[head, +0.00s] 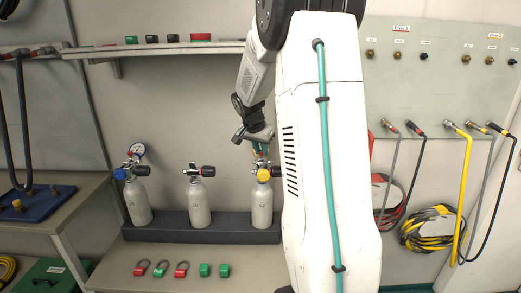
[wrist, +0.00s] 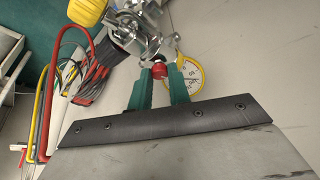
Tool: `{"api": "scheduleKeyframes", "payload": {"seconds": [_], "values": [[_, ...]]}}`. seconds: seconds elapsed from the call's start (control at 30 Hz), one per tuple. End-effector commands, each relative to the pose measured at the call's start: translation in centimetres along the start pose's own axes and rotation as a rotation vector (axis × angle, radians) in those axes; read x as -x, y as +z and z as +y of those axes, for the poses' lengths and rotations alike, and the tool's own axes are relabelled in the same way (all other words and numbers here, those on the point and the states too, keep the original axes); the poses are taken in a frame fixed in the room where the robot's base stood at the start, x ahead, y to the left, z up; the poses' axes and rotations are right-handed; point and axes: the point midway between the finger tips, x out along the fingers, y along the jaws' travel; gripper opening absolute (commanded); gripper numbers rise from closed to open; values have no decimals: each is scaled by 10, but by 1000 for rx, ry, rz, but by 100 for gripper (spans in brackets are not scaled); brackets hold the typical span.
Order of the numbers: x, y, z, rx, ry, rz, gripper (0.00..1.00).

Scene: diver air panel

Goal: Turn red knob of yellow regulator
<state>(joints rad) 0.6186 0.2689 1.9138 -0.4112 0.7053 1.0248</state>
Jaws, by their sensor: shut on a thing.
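The yellow regulator (head: 263,175) is on top of the right-hand grey cylinder (head: 262,205); my arm partly covers its right side in the head view. In the wrist view its yellow cap (wrist: 88,12) and metal body (wrist: 140,22) show at the top. The red knob (wrist: 159,69) sits between the green fingertips of my gripper (wrist: 159,76). The gripper is shut on it, a finger on each side. In the head view the gripper (head: 260,150) comes down from above onto the regulator, and the knob is not clearly visible there.
A yellow-rimmed gauge (wrist: 190,78) is close beside the right finger. A cylinder with a black knob (head: 199,198) and one with a blue knob and gauge (head: 137,195) stand to the left in a dark rack (head: 170,231). A shelf (head: 170,49) hangs above. Hoses hang at right.

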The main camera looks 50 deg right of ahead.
Motion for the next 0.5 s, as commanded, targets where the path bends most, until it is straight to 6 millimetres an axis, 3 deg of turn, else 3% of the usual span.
{"api": "scheduleKeyframes", "payload": {"seconds": [0.5], "values": [[0, -2, 5, 445, -188, 0, 0]]}}
